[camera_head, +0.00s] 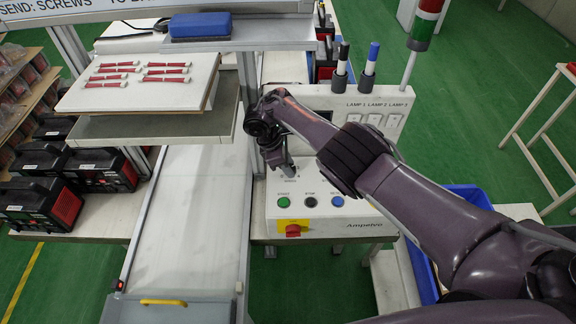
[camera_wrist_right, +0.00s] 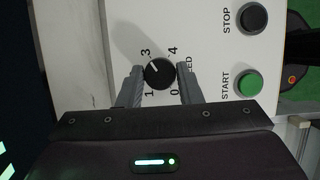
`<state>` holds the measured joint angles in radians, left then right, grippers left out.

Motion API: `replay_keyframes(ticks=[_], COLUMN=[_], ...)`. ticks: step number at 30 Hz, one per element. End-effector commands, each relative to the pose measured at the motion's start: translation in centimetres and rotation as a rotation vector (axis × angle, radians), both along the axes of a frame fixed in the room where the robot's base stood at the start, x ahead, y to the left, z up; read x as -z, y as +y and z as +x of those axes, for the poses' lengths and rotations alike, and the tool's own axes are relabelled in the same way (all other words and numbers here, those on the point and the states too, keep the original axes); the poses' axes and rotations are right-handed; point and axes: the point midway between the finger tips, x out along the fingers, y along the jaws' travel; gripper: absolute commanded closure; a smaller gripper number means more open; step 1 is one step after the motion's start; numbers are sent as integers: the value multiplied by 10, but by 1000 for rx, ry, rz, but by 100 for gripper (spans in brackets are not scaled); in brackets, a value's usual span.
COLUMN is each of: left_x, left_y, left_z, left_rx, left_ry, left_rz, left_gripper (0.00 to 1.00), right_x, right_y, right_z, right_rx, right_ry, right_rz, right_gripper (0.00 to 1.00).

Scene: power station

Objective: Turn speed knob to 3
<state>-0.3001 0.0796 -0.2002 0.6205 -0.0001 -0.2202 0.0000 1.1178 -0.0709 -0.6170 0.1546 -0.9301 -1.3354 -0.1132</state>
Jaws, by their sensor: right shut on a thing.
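The speed knob (camera_wrist_right: 160,74) is a round black dial on the white control panel (camera_head: 330,212). In the right wrist view it sits between the two grey fingers of my right gripper (camera_wrist_right: 160,84), which is shut on it. Its white pointer line slants to the upper left, on the side of the printed 3; I cannot tell if it lines up exactly. The 4, 1 and 0 also show around the dial. In the head view my right gripper (camera_head: 289,170) reaches down to the panel and hides the knob. My left gripper is not in view.
Below the knob are a green START button (camera_head: 284,202), a black STOP button (camera_head: 311,202), a blue button (camera_head: 337,201) and a red switch on yellow (camera_head: 293,229). A lamp box (camera_head: 379,122) stands behind. A conveyor (camera_head: 190,220) runs at left.

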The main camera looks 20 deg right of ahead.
Motion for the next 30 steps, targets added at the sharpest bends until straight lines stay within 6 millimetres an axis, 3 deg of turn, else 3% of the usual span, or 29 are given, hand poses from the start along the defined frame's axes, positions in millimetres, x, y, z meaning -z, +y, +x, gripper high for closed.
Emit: replay_keyframes(ticks=[15, 16, 20, 30], left_x=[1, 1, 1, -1], left_y=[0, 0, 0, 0], left_z=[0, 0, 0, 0], left_rx=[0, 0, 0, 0], left_ry=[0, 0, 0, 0], left_rz=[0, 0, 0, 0], left_gripper=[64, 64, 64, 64], right_x=[0, 0, -1, -1], right_y=[0, 0, 0, -1], right_z=[0, 1, 0, 0], right_rx=[18, 18, 17, 1], right_ry=[-1, -1, -1, -1], right_rz=[0, 0, 0, -1], right_gripper=[91, 64, 47, 47])
